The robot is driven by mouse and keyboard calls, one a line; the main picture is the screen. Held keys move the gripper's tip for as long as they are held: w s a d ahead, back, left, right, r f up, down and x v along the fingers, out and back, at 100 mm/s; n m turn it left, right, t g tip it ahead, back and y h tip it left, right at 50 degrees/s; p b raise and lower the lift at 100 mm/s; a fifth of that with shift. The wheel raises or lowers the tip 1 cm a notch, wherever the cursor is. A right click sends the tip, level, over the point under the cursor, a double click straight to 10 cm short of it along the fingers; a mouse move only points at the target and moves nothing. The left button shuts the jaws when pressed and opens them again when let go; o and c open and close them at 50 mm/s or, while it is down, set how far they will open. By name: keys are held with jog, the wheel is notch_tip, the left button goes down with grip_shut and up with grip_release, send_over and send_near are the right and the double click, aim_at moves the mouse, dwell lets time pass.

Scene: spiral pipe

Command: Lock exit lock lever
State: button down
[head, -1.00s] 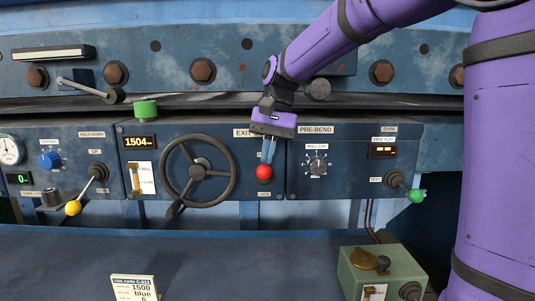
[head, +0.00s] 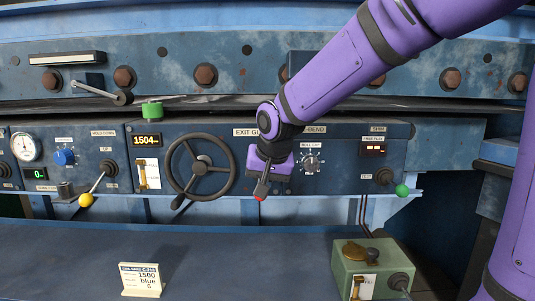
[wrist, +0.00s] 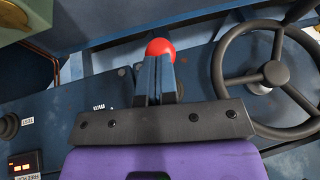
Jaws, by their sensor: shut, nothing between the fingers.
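The exit lock lever shows by its red ball knob (head: 259,198), mostly hidden behind my fingers under the EXIT panel, right of the handwheel. My gripper (head: 261,192) is in front of it, pointing down, fingers shut and empty. In the wrist view the red ball (wrist: 160,47) sits right at the tips of my closed fingers (wrist: 156,72); I cannot tell whether they touch. The lever's shaft is hidden behind my gripper.
A black handwheel (head: 199,168) is close on the left. The PRE-BEND dial (head: 311,162) is just to the right, and a green-knobbed lever (head: 402,190) is farther right. A green box (head: 371,268) stands lower right. A small sign (head: 140,280) stands front left.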

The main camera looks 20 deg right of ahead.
notch_tip(320, 180, down, 4)
jog(key=shift+r+t, duration=0.2)
jog(key=shift+t, duration=0.1)
